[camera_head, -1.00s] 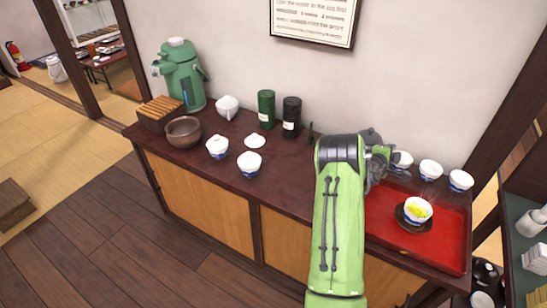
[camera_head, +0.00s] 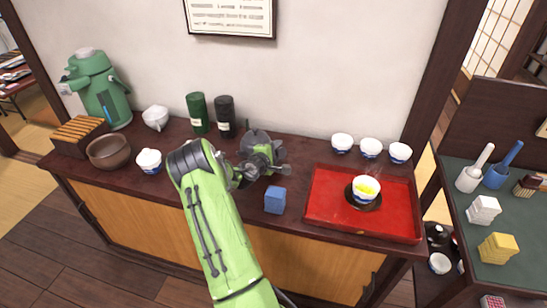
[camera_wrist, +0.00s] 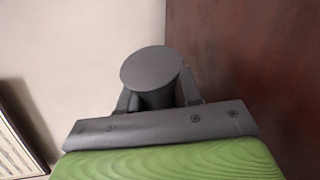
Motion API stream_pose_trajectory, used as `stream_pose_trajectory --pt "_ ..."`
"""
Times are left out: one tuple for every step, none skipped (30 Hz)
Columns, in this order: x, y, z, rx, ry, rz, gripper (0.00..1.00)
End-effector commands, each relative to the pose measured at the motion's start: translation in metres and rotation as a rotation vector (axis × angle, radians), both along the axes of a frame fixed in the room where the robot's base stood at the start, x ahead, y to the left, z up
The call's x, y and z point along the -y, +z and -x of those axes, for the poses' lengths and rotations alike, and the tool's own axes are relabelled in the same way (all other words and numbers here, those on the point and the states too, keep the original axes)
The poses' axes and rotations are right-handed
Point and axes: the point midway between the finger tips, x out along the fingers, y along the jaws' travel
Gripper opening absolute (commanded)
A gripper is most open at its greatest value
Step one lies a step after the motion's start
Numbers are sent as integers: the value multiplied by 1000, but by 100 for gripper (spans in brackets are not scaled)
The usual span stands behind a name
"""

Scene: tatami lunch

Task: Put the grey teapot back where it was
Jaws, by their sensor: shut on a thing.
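The grey teapot (camera_head: 254,136) shows in the head view just behind my gripper, above the rear middle of the dark counter (camera_head: 312,162), to the left of the red tray. My gripper (camera_head: 262,163) is shut on it and partly hides it. In the wrist view a round grey part of the teapot (camera_wrist: 154,70), seemingly its handle, sits between my fingers. I cannot tell whether the teapot touches the counter.
A blue block (camera_head: 275,200) stands close in front of my gripper. The red tray (camera_head: 320,205) holds a tea bowl on a dark saucer (camera_head: 364,201); several white cups (camera_head: 371,148) stand behind it. Green (camera_head: 197,113) and black canisters (camera_head: 225,117) stand left of the teapot.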

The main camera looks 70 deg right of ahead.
Motion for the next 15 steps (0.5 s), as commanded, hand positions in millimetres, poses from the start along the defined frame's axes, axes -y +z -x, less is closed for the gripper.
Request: stream_pose_trajectory --pt "0 -12 0 -1 1 0 0" --pt "0 -14 0 0 1 0 0" --pt "0 -15 0 1 1 1 0" --pt "0 -14 0 1 0 2 0" --pt "0 -13 0 2 1 2 0" --pt "0 -13 0 1 1 1 0" --pt "0 -12 0 1 1 1 0" --pt "0 -12 0 1 1 1 0" --pt "0 -13 0 1 1 1 0" --pt "0 -14 0 1 1 1 0" --pt "0 -15 0 1 1 1 0" --pt "0 -17 0 -1 1 -2 34" --pt "0 -17 0 0 0 -2 39" --pt "0 -17 0 0 0 -2 44" --pt "0 -17 0 0 0 -2 50"
